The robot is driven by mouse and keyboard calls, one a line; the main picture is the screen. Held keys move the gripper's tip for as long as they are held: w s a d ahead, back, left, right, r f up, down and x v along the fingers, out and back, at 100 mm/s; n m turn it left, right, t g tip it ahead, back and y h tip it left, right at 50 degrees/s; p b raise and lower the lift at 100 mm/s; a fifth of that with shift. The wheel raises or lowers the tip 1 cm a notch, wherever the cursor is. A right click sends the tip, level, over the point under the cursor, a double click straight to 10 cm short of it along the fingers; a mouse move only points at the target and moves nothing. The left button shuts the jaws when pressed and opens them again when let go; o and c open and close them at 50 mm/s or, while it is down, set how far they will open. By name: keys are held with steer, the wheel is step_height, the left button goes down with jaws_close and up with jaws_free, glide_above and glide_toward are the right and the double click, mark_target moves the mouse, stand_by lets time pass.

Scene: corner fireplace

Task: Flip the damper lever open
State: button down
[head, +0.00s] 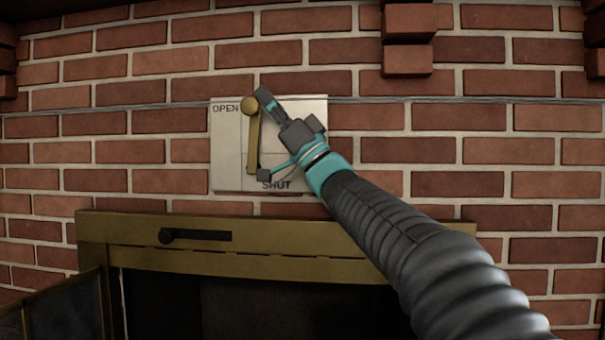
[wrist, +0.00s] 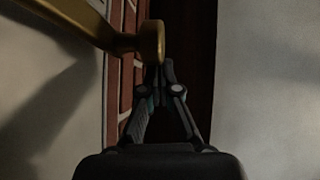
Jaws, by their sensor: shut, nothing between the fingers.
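The damper lever (head: 253,142) is a brass bar with a round knob on a pale metal plate (head: 226,165). The plate reads OPEN at upper left and SHUT at the bottom. In the head view the bar looks near upright, its knob at the top beside OPEN, its lower end left of SHUT. My gripper (head: 264,95) is shut and empty, its tips just right of the knob. In the wrist view the lever's knob (wrist: 151,41) is right at the tips of my gripper (wrist: 160,68); I cannot tell whether they touch. The lever's pivot is not clear.
A brass fireplace frame (head: 100,228) with a dark handle (head: 195,236) lies below the plate. A glass door (head: 60,300) stands open at lower left. Bricks (head: 408,40) jut from the wall at upper right. The wall left of the plate is clear.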

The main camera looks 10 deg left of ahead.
steer(key=s+d+r, duration=0.1)
steer(key=d, duration=1.2)
steer(key=shift+d+r+b, duration=0.2)
steer(key=shift+d+b, duration=0.2)
steer(key=shift+b, duration=0.05)
steer(key=shift+s, duration=0.15)
